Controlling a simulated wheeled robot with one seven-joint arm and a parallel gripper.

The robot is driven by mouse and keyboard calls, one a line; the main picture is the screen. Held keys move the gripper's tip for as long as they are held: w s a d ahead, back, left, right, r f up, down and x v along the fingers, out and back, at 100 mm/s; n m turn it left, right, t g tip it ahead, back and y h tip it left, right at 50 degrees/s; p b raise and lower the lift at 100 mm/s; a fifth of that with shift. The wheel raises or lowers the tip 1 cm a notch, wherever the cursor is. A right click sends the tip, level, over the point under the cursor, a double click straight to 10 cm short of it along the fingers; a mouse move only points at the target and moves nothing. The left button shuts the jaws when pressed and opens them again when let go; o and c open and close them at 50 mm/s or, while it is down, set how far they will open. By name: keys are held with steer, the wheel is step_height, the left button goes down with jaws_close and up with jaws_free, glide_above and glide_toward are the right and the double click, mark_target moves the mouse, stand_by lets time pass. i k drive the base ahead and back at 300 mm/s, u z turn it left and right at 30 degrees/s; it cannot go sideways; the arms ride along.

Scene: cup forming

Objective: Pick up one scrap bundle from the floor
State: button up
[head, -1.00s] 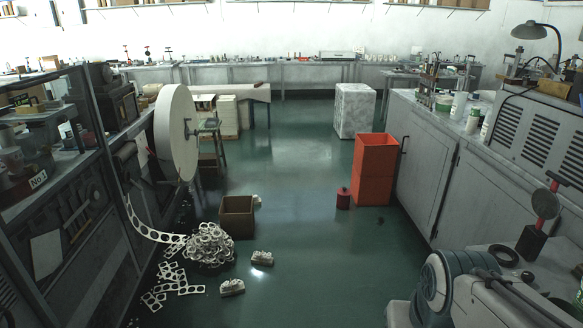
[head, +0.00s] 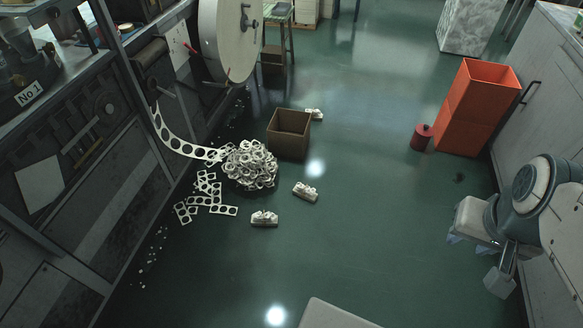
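Three small pale scrap bundles lie on the green floor. One bundle (head: 264,219) is nearest, one (head: 305,191) lies just right of and behind it, and one (head: 314,114) is beside the brown box, partly hidden by it. A heap of ring-shaped scrap (head: 250,166) lies left of the bundles, with loose perforated strips (head: 203,197) beside it. My gripper (head: 467,239) is at the right, well apart from the bundles, with bluish tips pointing down. Nothing shows held in it, but its opening is unclear.
An open brown box (head: 289,134) stands behind the heap. A tall orange bin (head: 474,110) and a red can (head: 421,137) stand at the right, before a grey cabinet (head: 548,95). A machine bench (head: 75,165) lines the left. The middle floor is clear.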

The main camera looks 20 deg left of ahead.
mark_target(257, 220)
steer(key=i, duration=2.9)
steer(key=u, duration=4.35)
steer(key=i, duration=0.5)
steer(key=u, duration=0.05)
